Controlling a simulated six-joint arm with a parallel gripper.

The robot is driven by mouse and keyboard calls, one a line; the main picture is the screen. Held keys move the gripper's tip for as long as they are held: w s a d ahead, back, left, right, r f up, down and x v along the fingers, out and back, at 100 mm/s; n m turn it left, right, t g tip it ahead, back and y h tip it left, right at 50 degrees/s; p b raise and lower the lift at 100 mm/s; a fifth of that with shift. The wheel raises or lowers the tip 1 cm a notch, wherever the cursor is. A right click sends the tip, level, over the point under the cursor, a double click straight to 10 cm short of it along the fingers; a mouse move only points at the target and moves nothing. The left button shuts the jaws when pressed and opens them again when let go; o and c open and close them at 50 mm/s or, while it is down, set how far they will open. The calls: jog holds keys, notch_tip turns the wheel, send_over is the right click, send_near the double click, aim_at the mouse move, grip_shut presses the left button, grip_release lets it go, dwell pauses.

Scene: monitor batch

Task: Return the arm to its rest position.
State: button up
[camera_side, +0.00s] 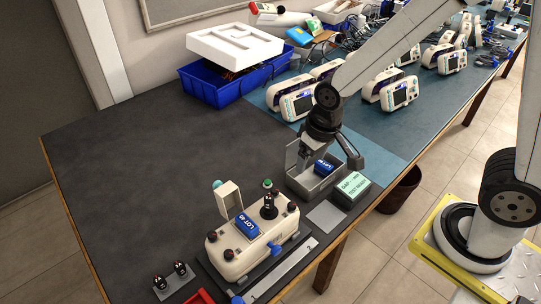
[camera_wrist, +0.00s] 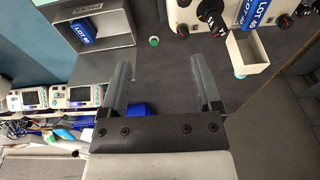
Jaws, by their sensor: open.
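My gripper (camera_side: 330,156) hangs close to an open grey metal box (camera_side: 312,186) in the side view. In the wrist view my gripper (camera_wrist: 157,75) has its fingers wide apart with nothing between them. A blue block marked LOT (camera_side: 323,167) lies in the metal box; it also shows in the wrist view (camera_wrist: 82,33), off to the left of the fingers. From the side the gripper partly hides the box. The exact height of the fingers above the table cannot be told.
A cream device (camera_side: 228,262) with knobs and a blue LOT block (camera_side: 247,226) stands at the front. A green-and-white box (camera_side: 352,190) is right of the metal box. White monitors (camera_side: 298,104) and a blue bin (camera_side: 222,88) stand behind. The dark mat's left half (camera_side: 130,165) is clear.

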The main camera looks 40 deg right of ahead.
jog(key=s+d+r, duration=0.1)
jog(key=s+d, duration=0.4)
jog(key=d, duration=0.1)
jog(key=shift+t, duration=0.4)
jog(key=shift+w+a, duration=0.1)
dwell(0.3)
